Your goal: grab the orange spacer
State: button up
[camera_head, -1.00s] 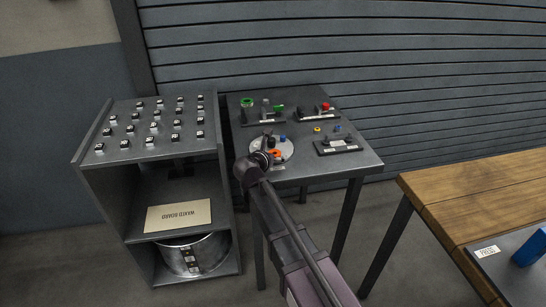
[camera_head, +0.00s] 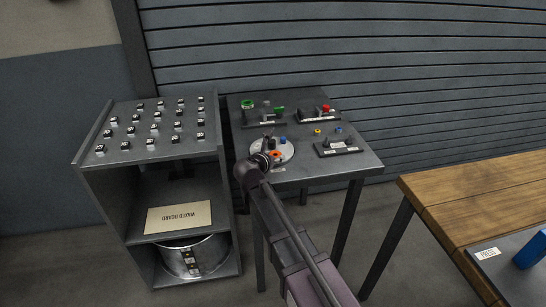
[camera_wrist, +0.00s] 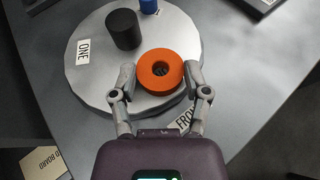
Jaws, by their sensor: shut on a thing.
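The orange spacer (camera_wrist: 160,72) is a thick ring with a central hole, in the middle of the wrist view. My gripper (camera_wrist: 160,80) has one finger on each side of it and is shut on it. The spacer is at the front edge of a round grey plate (camera_wrist: 88,84). I cannot tell whether it still touches the plate.
On the same table (camera_head: 353,160) are several small fixtures with green, red and yellow parts. A shelf unit (camera_head: 160,160) with small blocks stands left, a wooden table (camera_head: 480,190) right.

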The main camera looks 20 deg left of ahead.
notch_tip(320, 180, up, 3)
jog(key=p, duration=0.3)
jog(key=shift+r, duration=0.15)
jog(key=s+d+p, duration=0.1)
jog(key=s+d, duration=0.2)
jog(key=s, duration=0.4)
jog(key=s+d+r+p, duration=0.1)
jog(key=s+d, duration=0.2)
jog(key=s, duration=0.4)
jog(key=shift+s+d+r, duration=0.15)
jog(key=shift+s+r, duration=0.15)
jog(key=shift+s, duration=0.05)
jog(key=shift+r, duration=0.15)
